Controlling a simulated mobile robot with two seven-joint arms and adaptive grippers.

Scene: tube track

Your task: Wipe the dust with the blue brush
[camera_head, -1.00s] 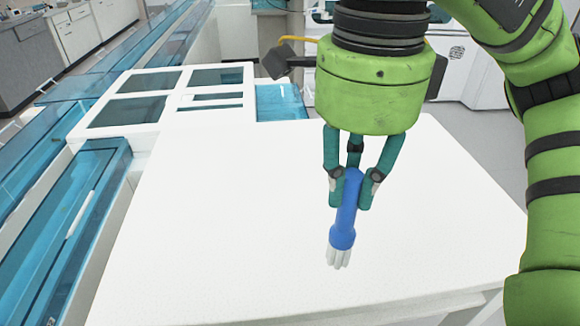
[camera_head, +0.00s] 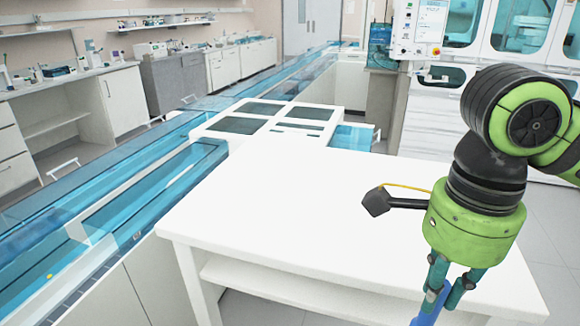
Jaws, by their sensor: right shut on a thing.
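My right gripper (camera_head: 447,291) is shut on the blue brush (camera_head: 432,310) near the bottom right of the head view. Only the upper part of the blue handle shows; the bristles are cut off by the bottom edge. The gripper points down, in front of the right part of the white table (camera_head: 290,215). No dust can be made out on the bare white top. My left gripper is out of view.
A white framed panel (camera_head: 262,113) with dark windows lies beyond the table. Blue transparent track covers (camera_head: 150,192) run along the left. The table top is clear. Lab counters (camera_head: 120,80) and a white machine (camera_head: 440,75) stand at the back.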

